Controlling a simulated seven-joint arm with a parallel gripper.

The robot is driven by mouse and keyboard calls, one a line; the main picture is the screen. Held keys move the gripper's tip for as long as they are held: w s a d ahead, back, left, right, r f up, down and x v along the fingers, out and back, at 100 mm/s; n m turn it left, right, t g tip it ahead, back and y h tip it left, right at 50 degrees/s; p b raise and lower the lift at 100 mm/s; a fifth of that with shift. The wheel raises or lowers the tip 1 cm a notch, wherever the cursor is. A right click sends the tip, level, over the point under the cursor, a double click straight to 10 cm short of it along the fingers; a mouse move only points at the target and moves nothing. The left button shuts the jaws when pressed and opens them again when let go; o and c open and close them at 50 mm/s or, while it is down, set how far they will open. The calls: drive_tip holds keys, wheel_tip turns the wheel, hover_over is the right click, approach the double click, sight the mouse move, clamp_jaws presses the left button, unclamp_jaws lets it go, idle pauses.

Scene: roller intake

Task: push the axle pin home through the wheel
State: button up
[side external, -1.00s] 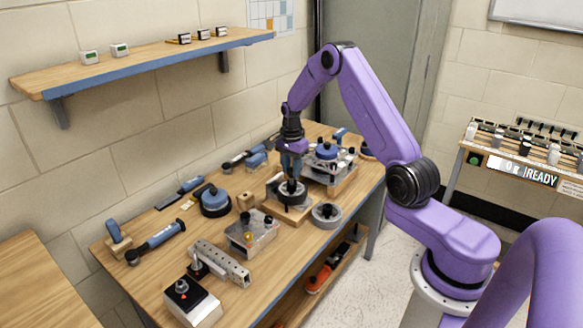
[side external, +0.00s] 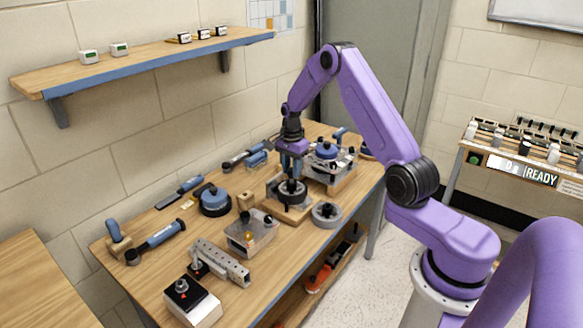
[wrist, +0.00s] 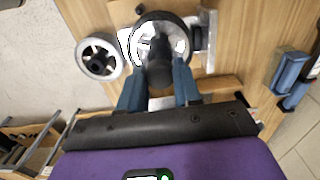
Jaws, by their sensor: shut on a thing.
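The wheel (side external: 291,194) has a dark tyre and sits in a metal fixture on a wooden base on the bench. In the wrist view the wheel (wrist: 187,28) shows a pale hub. The axle pin (wrist: 158,74) looks like a dark stub between my blue fingers, over the near side of the wheel. My gripper (side external: 291,172) points down just above the wheel, and it also shows in the wrist view (wrist: 158,88), shut on the pin. How deep the pin sits in the hub is hidden.
A second grey wheel (side external: 327,213) lies beside the fixture, near the bench's front edge. A metal unit with a blue knob (side external: 327,150) stands close behind on the right.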

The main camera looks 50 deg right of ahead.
drive_tip(key=shift+f, duration=1)
drive_tip(key=o, duration=0.9)
wheel_tip(320, 180, up, 16)
drive_tip(key=s+a+r+n, duration=0.2)
drive_tip(key=a+n, duration=0.2)
drive_tip(key=a, duration=0.3)
drive_tip(key=s+a+r+n, duration=0.1)
drive_tip(key=a+r+n, duration=0.15)
drive_tip(key=a, duration=0.45)
drive_tip(key=s+a+n, duration=0.9)
drive_tip(key=s+n, duration=0.5)
drive_tip(key=s, duration=0.3)
drive_tip(key=s+a+f+n, duration=0.1)
drive_tip(key=s+n, duration=0.4)
drive_tip(key=s, duration=0.3)
drive_tip(key=s+a+f+n, duration=0.1)
drive_tip(key=s+n, duration=0.4)
drive_tip(key=s, duration=0.3)
drive_tip(key=shift+s+a, duration=0.1)
drive_tip(key=shift+s, duration=0.25)
